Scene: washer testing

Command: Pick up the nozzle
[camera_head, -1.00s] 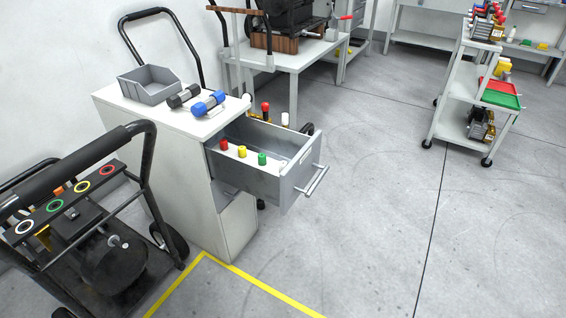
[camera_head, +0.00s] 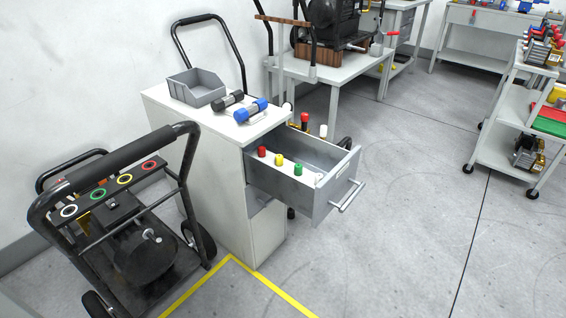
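Small red (camera_head: 262,151), yellow (camera_head: 279,160) and green (camera_head: 298,169) nozzle-like pieces stand in a row on a white strip inside the open drawer (camera_head: 330,196) of a white cabinet. Another red-topped piece (camera_head: 304,120) and a white one (camera_head: 323,130) show just behind the drawer; I cannot tell what they stand on. Which piece is the task's nozzle is not clear from the picture. Neither of my grippers is in view.
On the cabinet (camera_head: 213,165) lie a grey bin (camera_head: 197,92), a black-and-grey cylinder (camera_head: 228,100) and a blue one (camera_head: 251,110). A black cart with coloured rings (camera_head: 125,200) stands at left. A table (camera_head: 335,80) and shelf trolley (camera_head: 500,150) stand behind. Floor right of the drawer is clear.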

